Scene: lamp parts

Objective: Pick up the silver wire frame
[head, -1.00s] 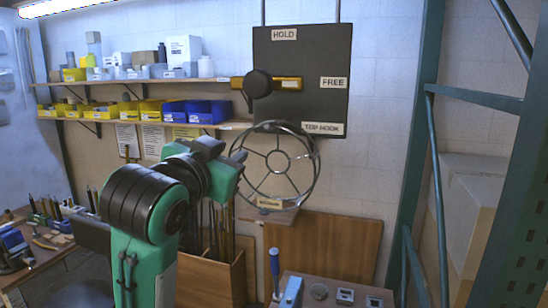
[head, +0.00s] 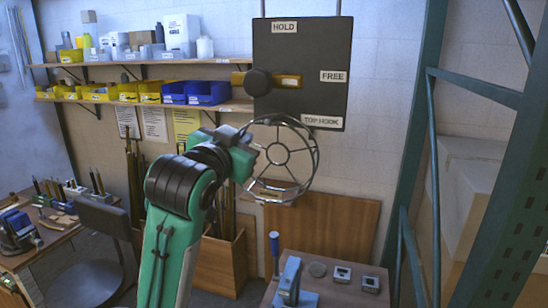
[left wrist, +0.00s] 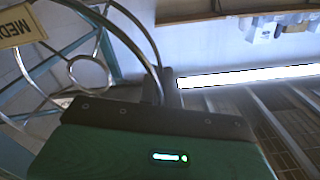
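The silver wire frame (head: 278,157) is a round wheel of rings and spokes with a small centre ring. In the head view it is upright in the air, seen at a slant, before the wall. My left gripper (head: 251,150) is at its left rim and appears shut on it; the fingertips are too small to see clearly. In the left wrist view the wire frame (left wrist: 153,50) curves down behind my dark gripper body, which hides the contact. My right gripper is not in view.
A black board (head: 300,100) with HOLD, FREE and TOP HOOK labels and a dark knob (head: 258,82) is behind the frame. A table (head: 330,290) with a blue tool (head: 290,280) stands below. Green shelving (head: 412,140) rises at right; shelves with bins (head: 208,92) are at left.

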